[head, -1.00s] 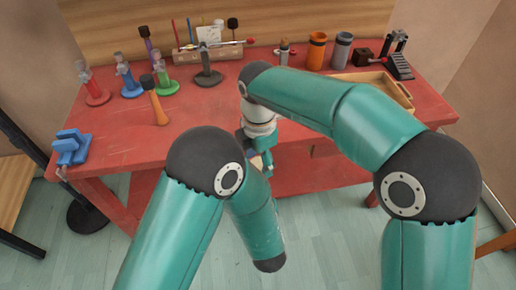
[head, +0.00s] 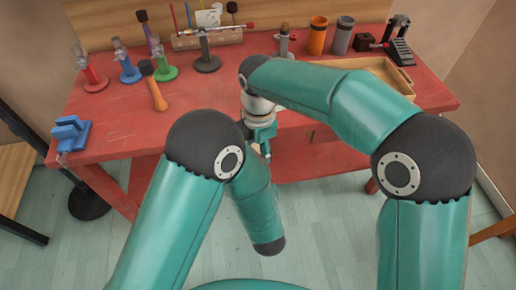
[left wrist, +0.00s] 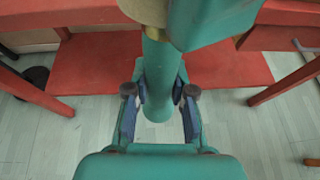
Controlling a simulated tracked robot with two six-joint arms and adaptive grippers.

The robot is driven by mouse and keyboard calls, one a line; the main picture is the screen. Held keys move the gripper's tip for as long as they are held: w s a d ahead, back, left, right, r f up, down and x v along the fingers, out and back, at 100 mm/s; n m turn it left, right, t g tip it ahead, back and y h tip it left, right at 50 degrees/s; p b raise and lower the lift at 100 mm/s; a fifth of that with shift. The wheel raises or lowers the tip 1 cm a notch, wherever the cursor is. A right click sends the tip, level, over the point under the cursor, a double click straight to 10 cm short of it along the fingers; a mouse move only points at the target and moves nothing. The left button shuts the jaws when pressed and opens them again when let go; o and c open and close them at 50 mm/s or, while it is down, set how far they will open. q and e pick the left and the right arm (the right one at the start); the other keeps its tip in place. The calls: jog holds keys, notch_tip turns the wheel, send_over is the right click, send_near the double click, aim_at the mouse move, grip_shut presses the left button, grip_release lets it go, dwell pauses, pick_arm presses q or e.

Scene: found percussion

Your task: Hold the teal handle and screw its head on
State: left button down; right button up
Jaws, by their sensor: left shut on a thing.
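In the left wrist view the teal handle (left wrist: 158,85) stands roughly upright between the dark blue fingers of my left gripper (left wrist: 160,94), which is shut on it. A tan round piece (left wrist: 143,10), perhaps the head, shows at the handle's upper end, cut off by the picture's top edge. I cannot tell whether the two touch. A teal block, probably part of my right gripper, covers the area to its right. My left gripper is hidden there behind my arms.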

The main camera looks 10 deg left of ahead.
jog(key=m, duration=1.2)
jog(key=shift+m, duration=0.3)
jog(key=m, duration=1.1)
jog(key=shift+m, duration=0.4)
jog(key=o, duration=1.4)
jog(key=shift+f, duration=0.1)
jog(key=shift+c, duration=0.2)
notch_tip(320, 180, up, 12)
jog(key=shift+w+f, duration=0.1)
